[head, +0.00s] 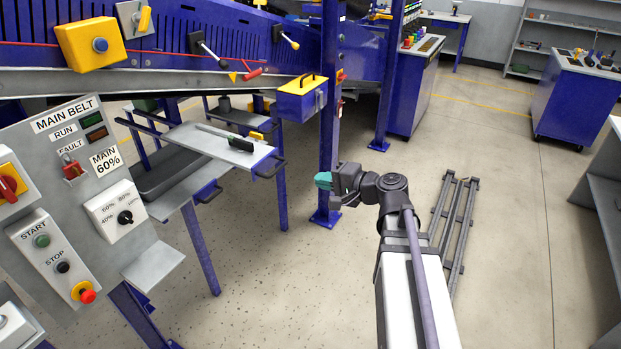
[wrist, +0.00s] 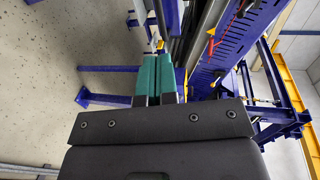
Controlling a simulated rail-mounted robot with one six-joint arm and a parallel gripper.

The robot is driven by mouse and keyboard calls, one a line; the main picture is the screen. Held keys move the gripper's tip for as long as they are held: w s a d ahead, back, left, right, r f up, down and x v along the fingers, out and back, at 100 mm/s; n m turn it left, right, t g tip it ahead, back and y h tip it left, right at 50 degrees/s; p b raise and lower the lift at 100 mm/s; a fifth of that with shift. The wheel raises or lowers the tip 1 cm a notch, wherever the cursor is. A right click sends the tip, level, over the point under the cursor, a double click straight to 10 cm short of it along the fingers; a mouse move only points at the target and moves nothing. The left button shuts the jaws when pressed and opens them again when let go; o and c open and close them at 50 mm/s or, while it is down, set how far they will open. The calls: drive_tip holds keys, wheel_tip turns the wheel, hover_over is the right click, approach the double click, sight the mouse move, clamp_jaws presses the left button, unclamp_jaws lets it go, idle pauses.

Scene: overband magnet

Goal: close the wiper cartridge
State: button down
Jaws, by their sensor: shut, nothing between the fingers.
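My gripper (head: 324,180) has teal fingers and points left in the head view, in front of a blue post. In the wrist view its two fingers (wrist: 157,78) lie side by side, shut and empty. I cannot tell for sure which part is the wiper cartridge. A likely one is the grey slide-out plate (head: 185,137) under the belt, with a dark-handled tool (head: 240,145) and a small yellow piece on it.
A blue post (head: 330,110) stands just behind my gripper. A yellow-topped blue box (head: 302,98) hangs beside it under the conveyor (head: 180,50). A control panel (head: 75,190) stands at the left. The floor (head: 280,280) in front is clear.

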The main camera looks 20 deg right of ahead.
sight(276, 173)
drive_tip(key=b+x, duration=0.2)
drive_tip(key=x, duration=1)
drive_tip(key=shift+w+a+f, duration=0.1)
drive_tip(key=shift+w+a, duration=0.05)
